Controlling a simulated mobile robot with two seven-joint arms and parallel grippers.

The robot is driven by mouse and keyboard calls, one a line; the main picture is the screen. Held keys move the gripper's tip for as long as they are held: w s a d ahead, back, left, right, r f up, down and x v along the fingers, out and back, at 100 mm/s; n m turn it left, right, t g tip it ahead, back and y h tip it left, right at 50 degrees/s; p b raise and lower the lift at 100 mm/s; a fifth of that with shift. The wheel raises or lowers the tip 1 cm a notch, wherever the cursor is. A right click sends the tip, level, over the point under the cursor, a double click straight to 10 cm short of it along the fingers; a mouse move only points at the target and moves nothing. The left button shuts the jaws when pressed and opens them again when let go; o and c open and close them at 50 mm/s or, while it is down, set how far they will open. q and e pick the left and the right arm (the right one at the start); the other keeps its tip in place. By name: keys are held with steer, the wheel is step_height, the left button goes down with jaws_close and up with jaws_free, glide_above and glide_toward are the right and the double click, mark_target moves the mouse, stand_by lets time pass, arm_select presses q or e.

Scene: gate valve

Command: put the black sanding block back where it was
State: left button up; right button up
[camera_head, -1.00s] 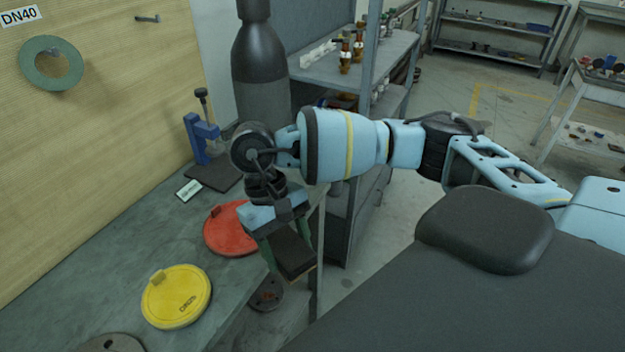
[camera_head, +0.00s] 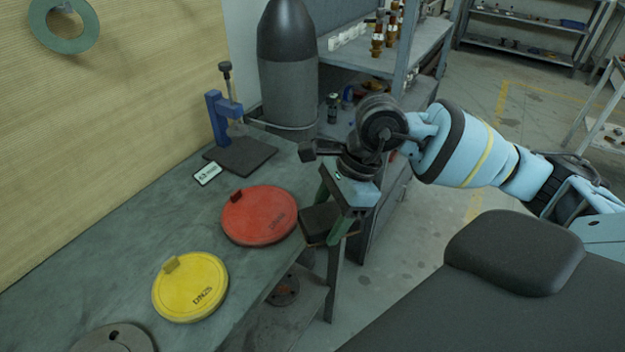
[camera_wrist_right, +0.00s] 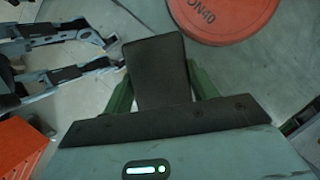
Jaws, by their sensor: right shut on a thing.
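The black sanding block (camera_head: 318,223) is held between the green fingers of my right gripper (camera_head: 335,215) in the head view. The gripper is shut on it, at the right edge of the workbench, just right of the red disc. In the right wrist view the block (camera_wrist_right: 156,72) stands out between the green fingers (camera_wrist_right: 160,92), with the red disc beyond it. Whether the block touches the bench cannot be told.
On the bench (camera_head: 120,245) lie a red disc (camera_head: 260,214), a yellow disc (camera_head: 190,287) and a grey disc (camera_head: 112,340). A blue clamp stand (camera_head: 222,118) and a small label (camera_head: 207,174) are behind. A dark gas cylinder (camera_head: 287,90) and shelving (camera_head: 375,62) stand further back.

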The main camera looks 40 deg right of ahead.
mark_target(334, 204)
steer(key=m, duration=0.1)
steer(key=d+m+t, duration=0.1)
steer(key=m, duration=0.1)
steer(key=shift+w+d+r+b, duration=0.15)
steer(key=shift+w+d+b, duration=0.05)
steer(key=shift+w+b, duration=0.1)
steer(key=shift+w+d+r+m+t+h, duration=0.1)
steer(key=shift+d+r+m+t+h, duration=0.2)
steer(key=shift+m, duration=0.45)
steer(key=shift+w+d+r+m+t+h, duration=0.1)
steer(key=shift+d+r+m+t+h, duration=0.15)
steer(key=shift+m, duration=0.5)
steer(key=shift+f, duration=0.1)
steer(key=w+d, duration=0.2)
steer(key=w, duration=0.2)
steer(key=w+d+f, duration=0.1)
steer(key=w, duration=0.4)
steer(key=w+d+p, duration=0.1)
steer(key=w+d, duration=0.1)
steer(key=w, duration=0.3)
steer(key=shift+d+f, duration=0.2)
steer(key=shift+d, duration=0.1)
steer(key=shift+w+d, duration=0.2)
steer(key=shift+w, duration=0.2)
steer(key=shift+f, duration=1.75)
steer(key=shift+f, duration=0.1)
